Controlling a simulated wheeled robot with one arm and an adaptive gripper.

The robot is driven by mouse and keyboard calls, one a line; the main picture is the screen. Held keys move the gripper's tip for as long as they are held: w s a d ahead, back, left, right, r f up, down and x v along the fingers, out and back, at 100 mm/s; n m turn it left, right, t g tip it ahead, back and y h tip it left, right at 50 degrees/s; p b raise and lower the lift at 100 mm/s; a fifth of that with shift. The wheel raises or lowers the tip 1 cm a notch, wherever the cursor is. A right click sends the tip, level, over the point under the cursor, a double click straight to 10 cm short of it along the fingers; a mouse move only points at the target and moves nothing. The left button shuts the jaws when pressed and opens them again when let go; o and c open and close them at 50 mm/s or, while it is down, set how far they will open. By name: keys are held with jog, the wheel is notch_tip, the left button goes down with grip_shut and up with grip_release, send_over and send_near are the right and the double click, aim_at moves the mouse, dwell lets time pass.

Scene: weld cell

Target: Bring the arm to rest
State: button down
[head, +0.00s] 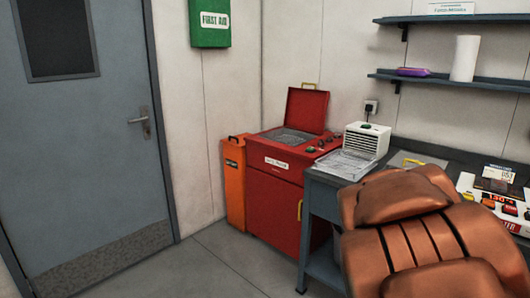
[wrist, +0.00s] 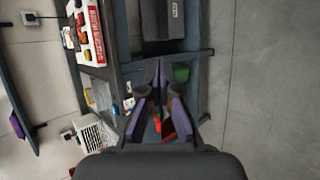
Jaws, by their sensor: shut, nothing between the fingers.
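My gripper (wrist: 159,68) shows in the wrist view, its dark, purple-sided fingers meeting at the tips. It is shut and empty. The gap between the fingertips and the bench cannot be judged. In the head view the gripper is not visible. There the same workbench (head: 319,204) stands at the right, partly blocked by a large copper-coloured shape close to the camera.
A red cabinet (head: 273,203) with a raised lid and an orange bin (head: 236,185) stand left of the bench. A white louvred unit (head: 367,141) stands on it. Two wall shelves (head: 460,82) hang above. Open floor (wrist: 265,90) lies right in the wrist view.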

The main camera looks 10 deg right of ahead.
jog(key=s+a+f+m+g+y+p, duration=0.1)
jog(key=s+a+y, duration=0.4)
jog(key=s+a, duration=0.5)
jog(key=s+a+f+m+g+y+p, duration=0.2)
jog(key=s+a, duration=0.9)
jog(key=a, duration=0.7)
jog(key=m+y+p, duration=0.1)
jog(key=m+y, duration=0.1)
jog(key=y, duration=0.1)
jog(key=shift+a+m, duration=0.3)
jog(key=shift+a, duration=0.1)
jog(key=shift+d+f, duration=0.1)
jog(key=shift+d, duration=0.05)
